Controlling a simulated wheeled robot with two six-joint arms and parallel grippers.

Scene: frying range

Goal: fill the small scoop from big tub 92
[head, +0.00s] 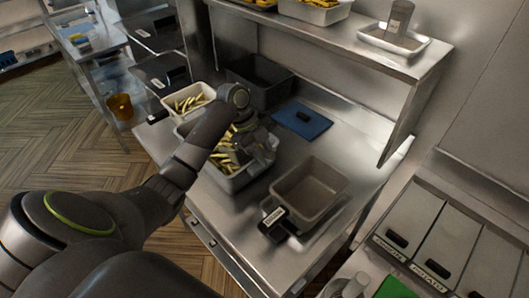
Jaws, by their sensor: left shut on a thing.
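My left arm reaches in from the left, and its gripper (262,150) is low over a grey tub (236,185) holding yellow-green sticks. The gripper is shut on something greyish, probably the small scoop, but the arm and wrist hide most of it. I cannot tell whether the scoop holds any sticks. No number 92 is readable on the tubs. My right gripper is not in view.
A smaller white tub (188,97) of sticks stands behind. A dark empty bin (258,78) and blue board (301,121) are at the back. An empty grey-brown tub (310,188) with a black label tag (276,223) stands right. A shelf (350,40) overhangs.

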